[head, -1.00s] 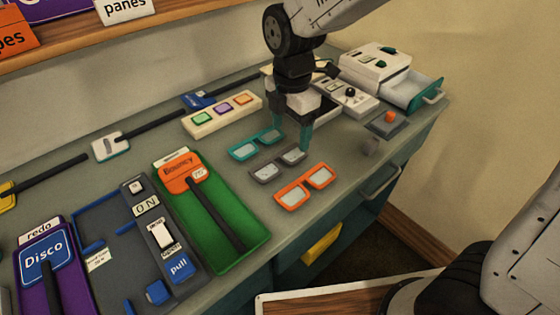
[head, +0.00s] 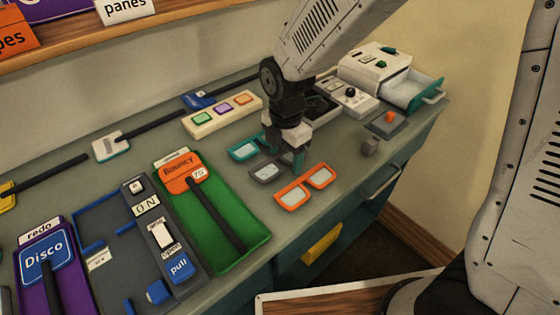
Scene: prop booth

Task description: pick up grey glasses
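The grey glasses (head: 265,173) lie on the grey-green counter between the teal glasses (head: 244,151) and the orange glasses (head: 305,185). My gripper (head: 284,155), with teal fingers, is low over the right part of the grey glasses and hides their right lens. The fingers look apart, one towards the teal glasses and one at the right end of the grey pair. I cannot tell whether they touch the frame.
A white machine with an open drawer (head: 415,94) is at the back right. A green tray (head: 222,228) with a "Bouncy" tag lies left. A three-button block (head: 222,114) stands behind.

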